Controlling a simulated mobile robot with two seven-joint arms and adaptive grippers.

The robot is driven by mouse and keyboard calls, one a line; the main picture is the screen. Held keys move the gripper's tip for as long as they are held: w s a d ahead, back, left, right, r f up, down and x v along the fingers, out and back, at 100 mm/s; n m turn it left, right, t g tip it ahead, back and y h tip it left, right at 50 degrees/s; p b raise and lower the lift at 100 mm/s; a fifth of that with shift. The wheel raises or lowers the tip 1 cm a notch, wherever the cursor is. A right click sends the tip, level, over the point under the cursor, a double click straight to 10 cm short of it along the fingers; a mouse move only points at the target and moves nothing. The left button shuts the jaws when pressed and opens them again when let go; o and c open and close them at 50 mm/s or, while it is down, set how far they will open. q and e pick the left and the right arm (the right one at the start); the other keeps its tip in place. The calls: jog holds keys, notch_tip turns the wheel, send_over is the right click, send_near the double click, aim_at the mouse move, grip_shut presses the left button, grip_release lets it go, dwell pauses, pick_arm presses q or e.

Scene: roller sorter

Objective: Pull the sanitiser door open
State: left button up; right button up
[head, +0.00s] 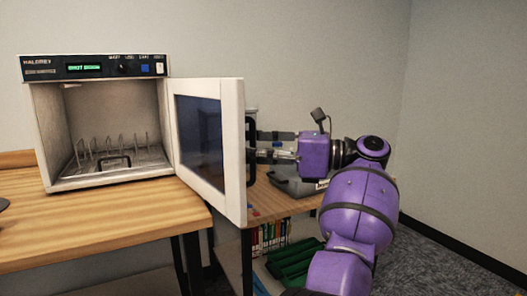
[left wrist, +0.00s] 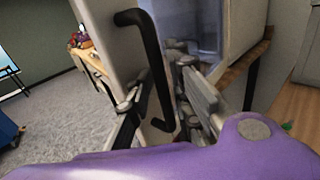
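The sanitiser (head: 98,66) is a white box on a wooden table in the head view, with its front uncovered. Its door (head: 235,150) stands swung wide out to the right, with a dark window facing the chamber. The door's black bar handle (left wrist: 146,45) runs between my left gripper's fingers in the left wrist view. My left gripper (head: 259,145) is at the outer side of the door, with its fingers apart around the handle. Part of the gripper is hidden behind the door in the head view. My right gripper is not in view.
A wire rack (head: 112,150) stands inside the chamber. The display (head: 85,68) is lit green. A lower wooden table (head: 262,200) with a grey tray (head: 290,184) lies behind the door and arm. A green crate (head: 295,262) sits below it. Carpet is free at right.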

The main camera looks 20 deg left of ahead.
pick_arm(q)
jog(key=d, duration=0.7)
jog(key=shift+w+d, duration=0.25)
jog(key=shift+w, duration=0.15)
